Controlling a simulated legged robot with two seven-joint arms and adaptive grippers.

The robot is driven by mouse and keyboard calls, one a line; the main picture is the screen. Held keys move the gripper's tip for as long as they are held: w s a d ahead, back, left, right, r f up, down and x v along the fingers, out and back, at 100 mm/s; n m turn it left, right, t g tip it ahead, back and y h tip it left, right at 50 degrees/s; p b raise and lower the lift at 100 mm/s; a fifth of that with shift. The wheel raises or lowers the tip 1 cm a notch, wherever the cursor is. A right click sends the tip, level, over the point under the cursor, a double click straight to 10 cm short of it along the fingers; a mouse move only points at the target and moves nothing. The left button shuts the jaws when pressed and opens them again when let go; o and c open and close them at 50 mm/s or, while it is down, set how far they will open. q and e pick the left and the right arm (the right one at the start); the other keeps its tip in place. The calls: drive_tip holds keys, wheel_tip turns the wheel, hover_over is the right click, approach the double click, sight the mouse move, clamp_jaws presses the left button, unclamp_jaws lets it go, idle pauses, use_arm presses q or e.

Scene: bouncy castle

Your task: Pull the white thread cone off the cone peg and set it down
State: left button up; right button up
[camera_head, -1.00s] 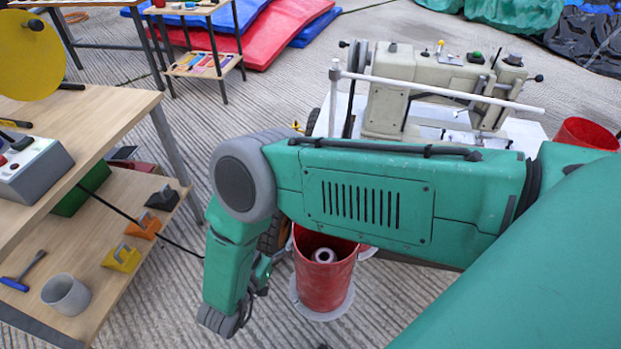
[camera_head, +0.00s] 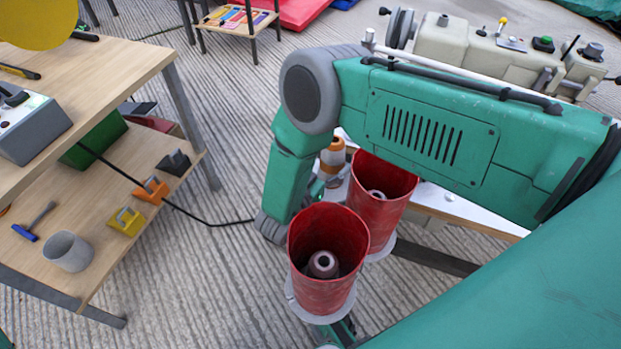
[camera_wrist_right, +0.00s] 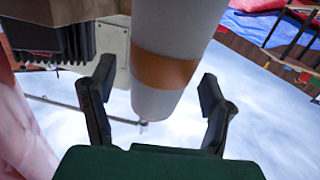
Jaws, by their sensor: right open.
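The white thread cone with an orange-brown band (camera_head: 333,158) shows partly behind my right forearm and a red can in the head view. In the right wrist view the cone (camera_wrist_right: 165,104) is large, its narrow end low in the picture, with a small tip just beyond it. My right gripper (camera_wrist_right: 158,78) is open, with one finger on each side of the cone; gaps show between fingers and cone. The peg under the cone is hidden. My left gripper is not in view.
Two red cans (camera_head: 328,235) (camera_head: 380,190) with cones inside stand close to the cone. A sewing machine (camera_head: 460,45) is at the back right. A wooden shelf bench (camera_head: 110,75) is at the left, holding a grey cup (camera_head: 68,251).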

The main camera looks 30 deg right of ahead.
sight(337, 147)
drive_tip(key=x, duration=0.4)
drive_tip(key=shift+s+d+f+b, duration=0.2)
drive_tip(key=shift+d+f+b, duration=0.05)
drive_tip(key=shift+f+b, duration=0.1)
drive_tip(key=shift+w+d+r, duration=0.1)
drive_tip(key=shift+w+d, duration=0.05)
drive_tip(key=shift+w, duration=0.1)
drive_tip(key=shift+w+a+r, duration=0.25)
drive_tip(key=shift+a+r, duration=0.15)
drive_tip(key=shift+a, duration=0.15)
drive_tip(key=shift+a+r, duration=0.1)
drive_tip(key=shift+d, duration=0.35)
drive_tip(key=shift+d+f, duration=0.3)
drive_tip(key=shift+d, duration=0.1)
drive_tip(key=c, duration=0.3)
drive_tip(key=shift+d, duration=0.25)
drive_tip(key=c, duration=1.3)
drive_tip(key=shift+a, duration=0.6)
drive_tip(key=shift+d+r, duration=0.2)
drive_tip(key=shift+r, duration=0.05)
drive_tip(key=shift+a+r+p, duration=0.25)
drive_tip(key=shift+r+p, duration=0.1)
drive_tip(key=shift+r, duration=0.1)
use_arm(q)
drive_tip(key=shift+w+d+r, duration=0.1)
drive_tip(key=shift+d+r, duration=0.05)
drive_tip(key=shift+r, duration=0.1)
use_arm(e)
drive_tip(key=shift+r, duration=0.2)
